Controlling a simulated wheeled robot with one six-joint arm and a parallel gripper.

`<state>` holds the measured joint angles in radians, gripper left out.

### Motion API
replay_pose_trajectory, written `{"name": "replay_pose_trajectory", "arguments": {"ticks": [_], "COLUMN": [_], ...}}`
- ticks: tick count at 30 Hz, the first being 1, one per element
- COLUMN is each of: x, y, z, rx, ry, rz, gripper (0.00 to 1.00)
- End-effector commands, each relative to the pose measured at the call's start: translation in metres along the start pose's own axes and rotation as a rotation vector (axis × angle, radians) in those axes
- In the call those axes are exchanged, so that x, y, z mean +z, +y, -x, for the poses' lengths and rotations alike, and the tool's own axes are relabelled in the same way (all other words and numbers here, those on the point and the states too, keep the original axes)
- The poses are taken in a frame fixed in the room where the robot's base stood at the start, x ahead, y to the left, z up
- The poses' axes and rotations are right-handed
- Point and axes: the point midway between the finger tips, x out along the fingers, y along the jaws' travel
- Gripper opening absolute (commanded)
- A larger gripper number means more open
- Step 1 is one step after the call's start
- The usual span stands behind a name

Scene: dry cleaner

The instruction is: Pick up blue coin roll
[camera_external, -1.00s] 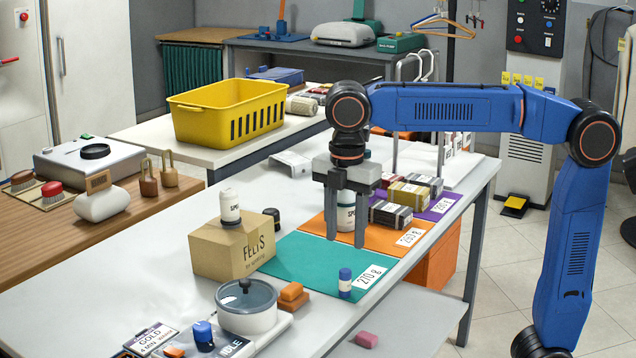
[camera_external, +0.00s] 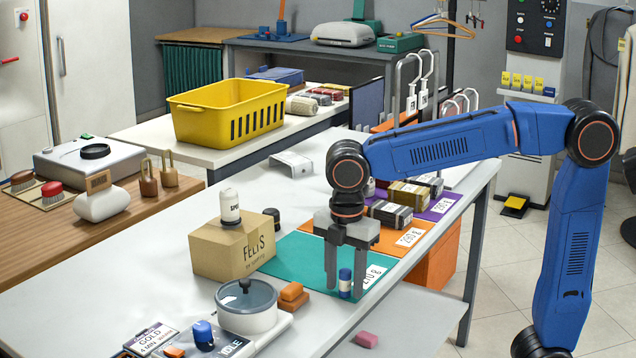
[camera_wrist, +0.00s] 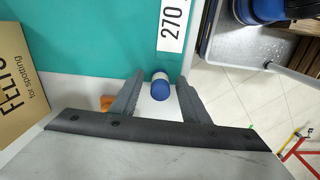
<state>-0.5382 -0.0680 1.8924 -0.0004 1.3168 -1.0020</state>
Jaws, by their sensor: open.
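The blue coin roll (camera_external: 345,283) is a small upright cylinder with a blue top and a pale band. It stands near the front edge of the table, by the 270 g label on the teal mat (camera_external: 300,262). My gripper (camera_external: 345,290) is open and lowered around it, with one finger on each side. In the wrist view the coin roll (camera_wrist: 160,87) sits between the two fingertips (camera_wrist: 158,92), with a small gap visible on each side. Whether its base touches the mat or the bare table is hard to tell.
A cardboard FELTS box (camera_external: 215,255) with a white bottle (camera_external: 230,206) on top stands to the left. A pink block (camera_external: 367,340) lies on the lower shelf. Stacked bundles (camera_external: 390,214) stand behind my gripper.

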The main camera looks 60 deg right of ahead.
Motion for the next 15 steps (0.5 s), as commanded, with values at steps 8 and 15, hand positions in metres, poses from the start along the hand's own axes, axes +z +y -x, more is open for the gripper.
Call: {"name": "replay_pose_trajectory", "arguments": {"ticks": [8,15], "x": [0.0001,0.0001], "y": [-0.0002,-0.0002], "z": [-0.0032,-0.0029], "rx": [0.0,0.0], "ry": [0.0,0.0], "rz": [0.0,0.0], "gripper": [0.42,0.0]}}
